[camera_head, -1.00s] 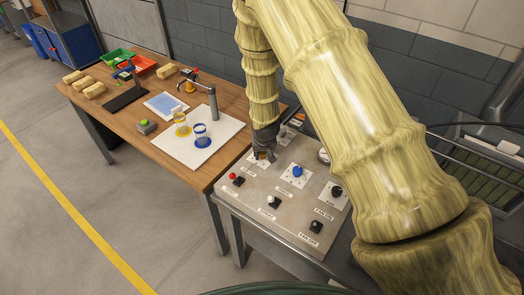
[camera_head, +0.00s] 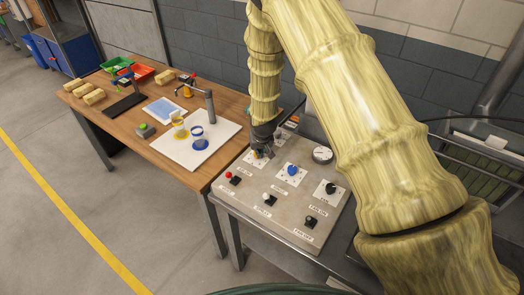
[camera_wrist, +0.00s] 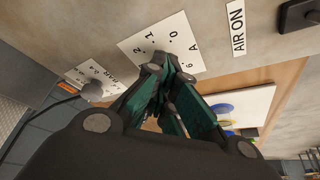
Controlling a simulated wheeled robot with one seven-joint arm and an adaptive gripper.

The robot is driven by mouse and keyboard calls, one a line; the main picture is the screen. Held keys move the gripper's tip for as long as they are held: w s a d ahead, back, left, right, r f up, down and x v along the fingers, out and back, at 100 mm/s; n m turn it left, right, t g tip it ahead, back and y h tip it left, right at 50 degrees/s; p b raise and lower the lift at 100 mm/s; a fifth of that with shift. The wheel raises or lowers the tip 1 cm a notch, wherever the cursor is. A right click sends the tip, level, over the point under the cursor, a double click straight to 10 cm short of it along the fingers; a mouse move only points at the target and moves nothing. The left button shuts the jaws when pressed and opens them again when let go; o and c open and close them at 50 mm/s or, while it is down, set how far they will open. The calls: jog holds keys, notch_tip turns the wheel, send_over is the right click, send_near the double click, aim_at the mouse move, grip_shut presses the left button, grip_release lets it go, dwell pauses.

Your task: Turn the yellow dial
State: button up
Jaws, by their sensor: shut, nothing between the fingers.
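A white scale plate (camera_head: 251,158) with printed numbers lies at the back left of the grey control panel (camera_head: 238,200). It also shows in the wrist view (camera_wrist: 174,50). My gripper (camera_head: 263,152) points down over this plate. In the wrist view my gripper (camera_wrist: 158,72) is shut and its dark green fingers cover the plate's middle. The yellow dial is hidden or nearly hidden by the fingers, so I cannot tell its angle or whether they touch it.
A blue dial (camera_head: 292,170) sits right of my gripper, with a gauge (camera_head: 322,155) behind. A red button (camera_head: 229,175) and black switches (camera_head: 311,222) are nearer the front. A wooden table (camera_head: 150,85) holds a white board (camera_head: 222,138) with two cups.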

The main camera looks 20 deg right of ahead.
jog(key=o, duration=0.7)
jog(key=shift+w+a+f, duration=0.2)
jog(key=shift+a+f, duration=0.15)
jog(key=shift+c, duration=0.2)
jog(key=o, duration=0.4)
jog(key=shift+w+f, duration=0.25)
jog(key=shift+c, duration=0.2)
jog(key=shift+o, duration=0.4)
jog(key=shift+w+d+f, duration=0.15)
jog(key=shift+w+f, duration=0.85)
jog(key=shift+w, duration=0.25)
jog(key=shift+s+r, duration=0.2)
jog(key=shift+r, duration=0.15)
jog(key=shift+s+r, duration=0.45)
jog(key=shift+s, duration=0.2)
jog(key=shift+s+r, duration=0.45)
jog(key=shift+s, duration=0.15)
jog(key=shift+s+r, duration=0.1)
jog(key=shift+r, duration=0.05)
jog(key=shift+w+d+f, duration=0.1)
jog(key=shift+w+f, duration=0.5)
jog(key=shift+w, duration=0.1)
jog(key=shift+w+r, duration=0.1)
jog(key=shift+w, duration=0.05)
jog(key=s+v, duration=0.1)
jog(key=v, duration=1.2)
jog(key=shift+s, duration=0.15)
